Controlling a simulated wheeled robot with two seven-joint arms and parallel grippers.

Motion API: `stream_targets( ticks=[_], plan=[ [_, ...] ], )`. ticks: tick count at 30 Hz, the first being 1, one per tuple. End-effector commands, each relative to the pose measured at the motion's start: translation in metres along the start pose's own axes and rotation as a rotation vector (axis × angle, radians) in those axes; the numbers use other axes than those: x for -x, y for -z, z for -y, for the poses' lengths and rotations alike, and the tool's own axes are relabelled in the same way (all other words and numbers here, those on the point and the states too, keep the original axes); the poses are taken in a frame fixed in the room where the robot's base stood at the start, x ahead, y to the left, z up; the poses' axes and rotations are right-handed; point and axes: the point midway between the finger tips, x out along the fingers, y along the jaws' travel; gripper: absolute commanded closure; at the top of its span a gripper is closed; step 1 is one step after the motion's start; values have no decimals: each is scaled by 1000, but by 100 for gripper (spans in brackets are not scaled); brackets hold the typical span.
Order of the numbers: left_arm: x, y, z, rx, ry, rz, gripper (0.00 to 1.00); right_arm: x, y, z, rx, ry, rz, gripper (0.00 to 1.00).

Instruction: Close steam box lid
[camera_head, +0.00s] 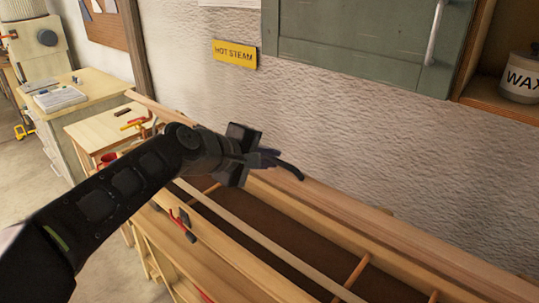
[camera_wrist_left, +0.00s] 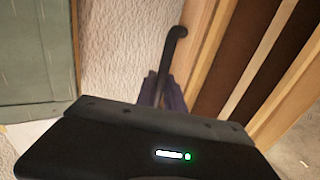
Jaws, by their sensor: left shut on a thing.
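The steam box (camera_head: 330,240) is a long wooden trough along the wall. It is open, with a dark interior, and a pale lath (camera_head: 262,240) lies lengthwise over cross dowels. A wooden board that looks like the raised lid (camera_head: 400,246) runs along its wall side; its hinge is not visible. My left gripper (camera_head: 262,160) is at the far part of the box, beside the wall. It is shut on a dark curved handle (camera_head: 290,170), whose hooked end also shows past the fingers in the left wrist view (camera_wrist_left: 174,48). How the handle joins the lid is hidden. My right gripper is not seen.
A green cabinet (camera_head: 350,40) hangs above the box, with a yellow HOT STEAM sign (camera_head: 234,54) beside it. A WAX tin (camera_head: 520,78) stands on a shelf at right. A red clamp (camera_head: 182,218) is on the front side. Workbenches (camera_head: 80,95) stand at left.

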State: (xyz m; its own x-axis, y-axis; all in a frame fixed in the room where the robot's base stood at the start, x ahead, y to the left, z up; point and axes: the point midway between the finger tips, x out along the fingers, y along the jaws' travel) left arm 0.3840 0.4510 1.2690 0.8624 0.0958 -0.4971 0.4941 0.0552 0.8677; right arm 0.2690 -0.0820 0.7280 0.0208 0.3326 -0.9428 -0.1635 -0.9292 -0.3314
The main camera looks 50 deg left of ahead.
Motion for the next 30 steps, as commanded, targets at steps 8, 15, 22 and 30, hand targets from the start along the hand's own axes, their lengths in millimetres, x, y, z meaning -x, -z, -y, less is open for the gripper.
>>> stream_targets(
  ticks=[8, 15, 22, 30],
  plan=[
    [10, 0, 33, 4, 3, 2, 100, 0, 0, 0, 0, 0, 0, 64],
    [21, 0, 66, 2, 3, 2, 100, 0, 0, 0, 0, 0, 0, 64],
    [23, 0, 70, 0, 2, 1, 100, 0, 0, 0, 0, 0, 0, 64],
    [24, 1, 75, 2, 1, 0, 100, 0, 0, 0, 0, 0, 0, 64]
  ],
)
